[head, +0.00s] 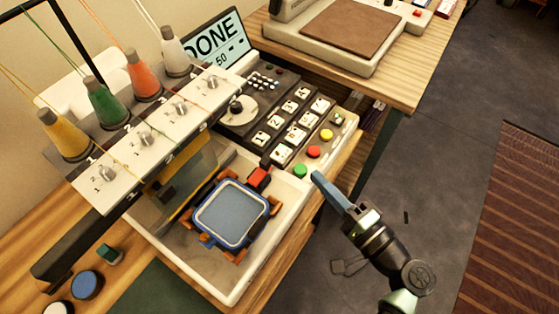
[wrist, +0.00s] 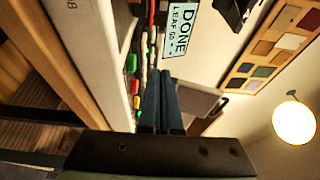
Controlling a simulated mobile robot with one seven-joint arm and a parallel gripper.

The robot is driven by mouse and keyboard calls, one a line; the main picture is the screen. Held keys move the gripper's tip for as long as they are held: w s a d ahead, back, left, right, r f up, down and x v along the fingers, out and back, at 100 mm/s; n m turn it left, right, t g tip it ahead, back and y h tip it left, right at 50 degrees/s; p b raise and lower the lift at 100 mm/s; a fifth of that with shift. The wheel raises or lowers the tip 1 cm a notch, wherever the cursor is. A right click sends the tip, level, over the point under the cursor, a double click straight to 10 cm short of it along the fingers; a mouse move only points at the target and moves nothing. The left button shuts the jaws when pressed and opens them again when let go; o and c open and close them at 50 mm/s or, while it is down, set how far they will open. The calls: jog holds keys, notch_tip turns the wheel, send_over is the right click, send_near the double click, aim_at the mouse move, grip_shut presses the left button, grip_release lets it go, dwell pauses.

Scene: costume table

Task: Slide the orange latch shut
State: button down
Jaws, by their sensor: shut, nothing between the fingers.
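An embroidery machine holds a blue square hoop (head: 232,213) with a grey inside, set in a pale tray (head: 262,272). Several orange-brown clamp pieces (head: 273,206) sit around the hoop's edges. A red block (head: 259,178) stands at the hoop's upper right corner. I cannot tell for certain which of the orange pieces is the latch, or its position. My gripper (head: 316,177) is shut and empty, right of the tray's rim near the green button. Its two blue fingers lie together in the wrist view (wrist: 161,80). The hoop does not show clearly in the wrist view.
A control panel has green (head: 300,170), red (head: 313,152) and yellow (head: 326,135) buttons beside the tray. A screen (head: 216,43) reads DONE. Thread cones (head: 104,100) stand on the machine head (head: 150,140), which overhangs the tray's left side. Open floor lies to the right.

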aim_at(268, 165)
jog(key=shift+w, duration=0.1)
jog(key=p+x, duration=0.1)
jog(key=x, duration=0.9)
jog(key=shift+w+a, duration=0.1)
jog(key=shift+a, duration=0.05)
jog(key=shift+s+a+p, duration=0.3)
jog(key=shift+s+p, duration=0.1)
jog(key=shift+s, duration=0.15)
jog(key=shift+s+a+p, duration=0.3)
jog(key=shift+s+p, duration=0.05)
jog(key=shift+s, duration=0.25)
jog(key=shift+s+a, duration=0.45)
jog(key=shift+s, duration=0.15)
jog(key=shift+s+a, duration=0.6)
jog(key=shift+s, duration=0.35)
